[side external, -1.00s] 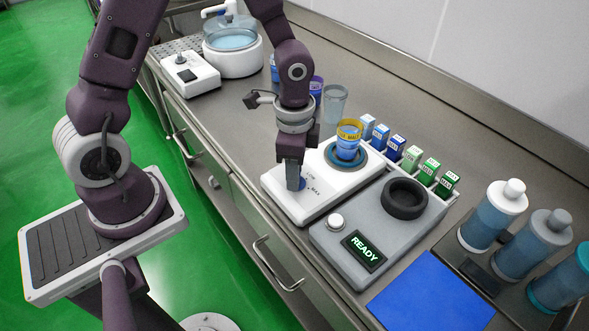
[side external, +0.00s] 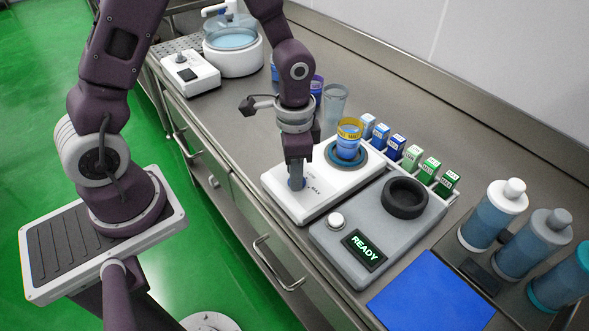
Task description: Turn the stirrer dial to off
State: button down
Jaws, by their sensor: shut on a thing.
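The stirrer is a white unit (side external: 322,207) on the steel counter. It has a blue ring plate at its back, where a blue cup with a yellow rim (side external: 348,140) stands upright. My gripper (side external: 297,184) points down at the front of the stirrer and is shut on the stirrer dial (side external: 298,185). The fingers hide most of the dial, so I cannot read its pointer. A "MAX" mark shows just right of the fingers, with smaller lettering above it.
A grey unit (side external: 350,232) with a "READY" display and black ring stands close on the right. Several small cartons (side external: 413,157) line the back. Bottles (side external: 494,213) and a blue mat (side external: 432,294) are at right. A white bath (side external: 233,55) stands far left.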

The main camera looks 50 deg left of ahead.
jog(key=c, duration=1)
grip_release()
jog(key=shift+c, duration=0.2)
notch_tip(320, 180, up, 7)
jog(key=shift+r, duration=0.2)
jog(key=s+a+r+n+t, duration=0.2)
jog(key=s+r+n+t, duration=0.3)
jog(key=s+r, duration=1)
jog(key=shift+s+n+t, duration=0.15)
jog(key=shift+n+t, duration=0.15)
jog(key=shift+n, duration=0.1)
